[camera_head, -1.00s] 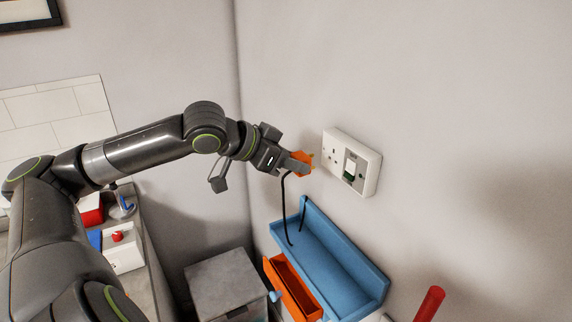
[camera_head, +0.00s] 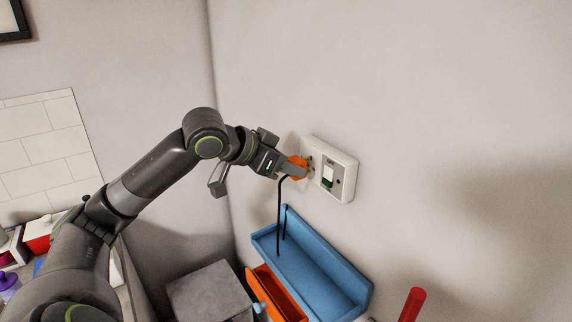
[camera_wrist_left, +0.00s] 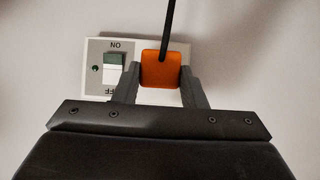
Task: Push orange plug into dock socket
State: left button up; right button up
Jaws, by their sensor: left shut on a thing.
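The orange plug (camera_head: 298,166) is held between the fingers of my left gripper (camera_head: 291,169), with its black cord hanging down. In the left wrist view the orange plug (camera_wrist_left: 162,70) sits between both fingertips of my left gripper (camera_wrist_left: 161,84). The white wall socket (camera_head: 345,170) has a switch on its right part. The plug is at the socket's left part, in front of its holes; whether its pins are in the holes is hidden. In the left wrist view the socket plate (camera_wrist_left: 97,62) lies behind the plug, its switch to the left. My right gripper is not in view.
A blue shelf tray (camera_head: 318,270) is on the wall below, with an open orange drawer (camera_head: 277,292) under it. A red rod (camera_head: 412,304) sticks up at lower right. A grey box (camera_head: 209,290) stands below. The wall around the socket is clear.

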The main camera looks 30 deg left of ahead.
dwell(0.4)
pick_arm(q)
jog(key=shift+p, duration=0.45)
dwell(0.6)
jog(key=shift+p, duration=0.4)
dwell(0.6)
jog(key=shift+p, duration=0.35)
dwell(0.6)
jog(key=shift+p, duration=0.4)
jog(key=shift+w+d+p, duration=0.15)
jog(key=shift+w+d, duration=0.1)
jog(key=shift+w, duration=0.3)
jog(key=shift+w+d+p, duration=0.15)
jog(key=shift+w+d, duration=0.05)
jog(key=shift+w, duration=0.3)
